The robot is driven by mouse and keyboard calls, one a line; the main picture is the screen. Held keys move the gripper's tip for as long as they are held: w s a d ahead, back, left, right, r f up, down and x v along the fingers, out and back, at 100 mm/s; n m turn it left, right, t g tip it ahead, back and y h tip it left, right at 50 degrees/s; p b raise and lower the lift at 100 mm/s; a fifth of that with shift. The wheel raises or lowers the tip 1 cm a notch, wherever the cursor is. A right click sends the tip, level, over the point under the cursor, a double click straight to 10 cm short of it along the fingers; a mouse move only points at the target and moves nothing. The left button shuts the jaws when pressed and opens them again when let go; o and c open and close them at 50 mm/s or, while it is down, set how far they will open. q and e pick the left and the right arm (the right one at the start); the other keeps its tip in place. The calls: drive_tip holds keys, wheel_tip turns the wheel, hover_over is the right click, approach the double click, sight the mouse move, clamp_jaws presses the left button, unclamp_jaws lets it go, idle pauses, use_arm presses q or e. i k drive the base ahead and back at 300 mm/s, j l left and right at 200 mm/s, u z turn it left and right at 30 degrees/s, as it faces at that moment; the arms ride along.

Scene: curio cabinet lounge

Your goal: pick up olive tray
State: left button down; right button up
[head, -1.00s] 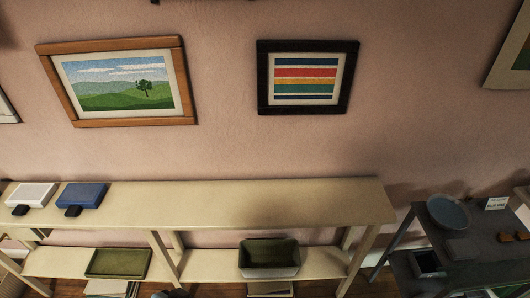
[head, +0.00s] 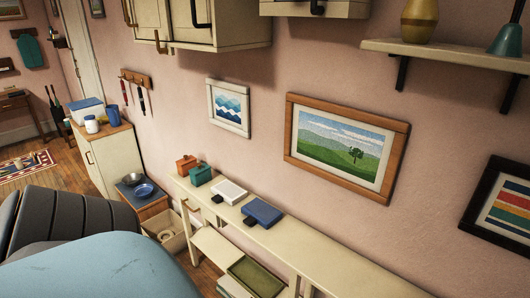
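The olive tray (head: 255,277) is a shallow, rectangular green tray. It lies on the lower shelf of the long cream shelf unit (head: 310,258), near the bottom edge of the head view. Its lower end is close to the picture's edge. Neither of my grippers is in view, so nothing shows of their fingers or of anything in them.
A white box (head: 230,191) and a blue box (head: 262,212) stand on the unit's top, beside orange (head: 187,164) and teal (head: 201,174) items. A pale blue surface (head: 95,270) and dark seat-like shape (head: 65,222) fill the lower left. Wood floor shows beyond.

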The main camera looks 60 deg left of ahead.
sight(256, 280)
drive_tip(key=u, duration=1.85)
drive_tip(key=i+j, duration=0.2)
drive_tip(key=i+j+z, duration=0.1)
drive_tip(key=i+j, duration=0.15)
drive_tip(key=j, duration=0.2)
drive_tip(key=i+j+z, duration=0.1)
drive_tip(key=j, duration=0.25)
drive_tip(key=i+j, duration=0.3)
drive_tip(key=i+j+z, duration=0.1)
drive_tip(key=j, duration=0.3)
drive_tip(key=i+j, duration=0.25)
drive_tip(key=j+z, duration=0.05)
drive_tip(key=j, duration=0.05)
